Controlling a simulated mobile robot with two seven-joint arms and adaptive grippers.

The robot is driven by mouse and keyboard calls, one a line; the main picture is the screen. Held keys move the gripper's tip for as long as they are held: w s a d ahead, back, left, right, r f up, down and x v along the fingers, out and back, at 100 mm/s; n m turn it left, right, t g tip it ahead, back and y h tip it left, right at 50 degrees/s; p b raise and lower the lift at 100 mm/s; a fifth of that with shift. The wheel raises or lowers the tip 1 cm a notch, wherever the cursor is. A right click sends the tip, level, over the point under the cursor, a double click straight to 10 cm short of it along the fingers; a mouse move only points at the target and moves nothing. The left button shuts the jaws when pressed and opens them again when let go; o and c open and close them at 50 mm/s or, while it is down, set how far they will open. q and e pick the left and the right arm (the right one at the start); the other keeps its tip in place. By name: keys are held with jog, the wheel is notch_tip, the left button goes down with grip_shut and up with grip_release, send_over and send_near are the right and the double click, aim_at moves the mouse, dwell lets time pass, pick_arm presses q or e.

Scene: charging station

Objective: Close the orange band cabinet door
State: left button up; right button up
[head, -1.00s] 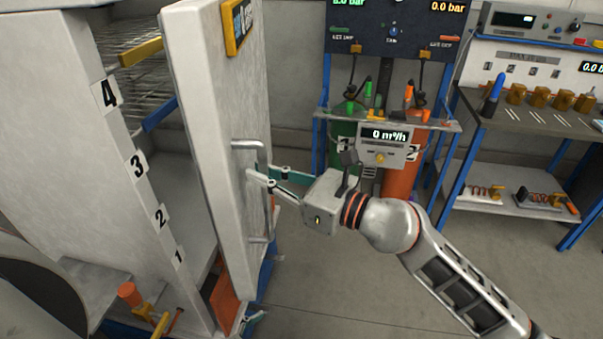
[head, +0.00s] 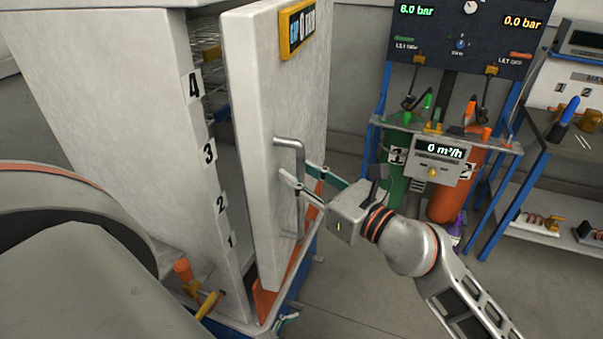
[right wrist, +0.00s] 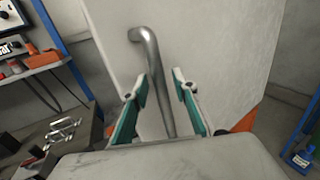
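The tall grey cabinet (head: 110,110) stands at the left in the head view, with numbers 1 to 4 on its front edge. Its pale door (head: 265,130) stands partly open, with a dark gap along the numbered edge. An orange band (head: 296,256) shows low at the door. My right gripper (head: 292,182) is at the door's bar handle (head: 290,143). In the right wrist view, the handle (right wrist: 151,60) runs between the spread fingers, with space on both sides. My left arm fills the lower left; a small teal piece at the cabinet's foot may be its fingertip.
Orange and yellow valve parts (head: 188,275) sit at the cabinet's foot. A gas stand with a green cylinder (head: 394,178) and an orange cylinder (head: 450,190) stands behind my right arm. A workbench (head: 560,150) is at the right. Floor between is clear.

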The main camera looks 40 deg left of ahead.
jog(key=shift+d, duration=0.1)
jog(key=s+d, duration=0.2)
jog(key=d, duration=0.9)
jog(key=shift+d, duration=0.35)
